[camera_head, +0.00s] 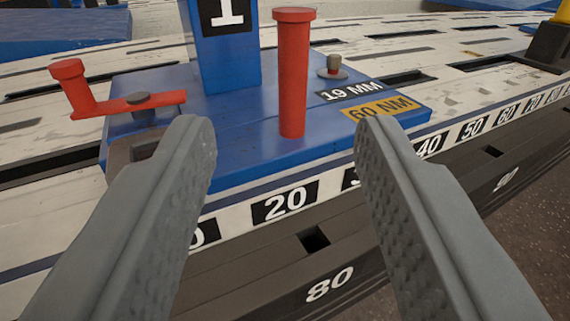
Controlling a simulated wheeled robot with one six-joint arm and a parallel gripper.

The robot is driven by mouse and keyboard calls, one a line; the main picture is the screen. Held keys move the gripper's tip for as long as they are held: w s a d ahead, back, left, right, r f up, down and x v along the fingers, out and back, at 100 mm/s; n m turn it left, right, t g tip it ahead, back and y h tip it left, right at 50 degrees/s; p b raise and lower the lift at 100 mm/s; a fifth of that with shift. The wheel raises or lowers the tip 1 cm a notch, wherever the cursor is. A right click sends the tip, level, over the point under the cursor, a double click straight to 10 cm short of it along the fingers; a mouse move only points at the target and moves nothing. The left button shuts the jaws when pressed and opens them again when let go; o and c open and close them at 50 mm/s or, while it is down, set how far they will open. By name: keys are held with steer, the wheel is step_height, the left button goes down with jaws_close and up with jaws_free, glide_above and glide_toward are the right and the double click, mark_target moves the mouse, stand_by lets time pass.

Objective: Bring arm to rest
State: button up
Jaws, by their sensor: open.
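My gripper (283,133) reaches in from the bottom of the view with its two grey fingers spread wide. It is open and nothing is between the fingers. Beyond the fingertips is a blue block (225,140) on the bench, marked "19 MM" and "60 NM". A red upright post (292,75) stands on the block, seen between the fingers. A red crank handle (125,103) lies at the block's left side. The left fingertip overlaps the block's left front in the picture; I cannot tell whether it touches. The rest of my arm is out of view.
A blue upright (222,60) marked "1" rises from the block. A small metal stud (332,67) stands at its back right. The slotted white bench (440,48) has a number scale along its front edge. Dark floor (530,210) shows at the right.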

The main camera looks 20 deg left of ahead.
steer(key=shift+s+d, duration=0.1)
steer(key=shift+s, duration=0.2)
steer(key=s+d+r+h, duration=0.1)
steer(key=d+r, duration=0.1)
steer(key=r, duration=0.9)
steer(key=d+r+h, duration=0.1)
steer(key=d+r, duration=0.1)
steer(key=r, duration=1)
steer(key=s+d+r, duration=0.1)
steer(key=s+r, duration=0.2)
steer(key=r, duration=0.3)
steer(key=s+d+r+m+h, duration=0.1)
steer(key=s+r, duration=0.2)
steer(key=r, duration=0.3)
steer(key=s+d+r, duration=0.1)
steer(key=s+r, duration=0.3)
steer(key=r, duration=0.3)
steer(key=s+d+r+m+h, duration=0.1)
steer(key=s+r, duration=0.5)
steer(key=s, duration=0.6)
steer(key=s+d+r, duration=0.2)
steer(key=s+r, duration=0.4)
steer(key=s, duration=0.6)
steer(key=s+d+r+m+h, duration=0.1)
steer(key=s+r, duration=0.5)
steer(key=s, duration=0.6)
steer(key=shift+s+d+r+m+h, duration=0.15)
steer(key=shift+d+r+m+h, duration=0.15)
steer(key=shift+d+r, duration=0.15)
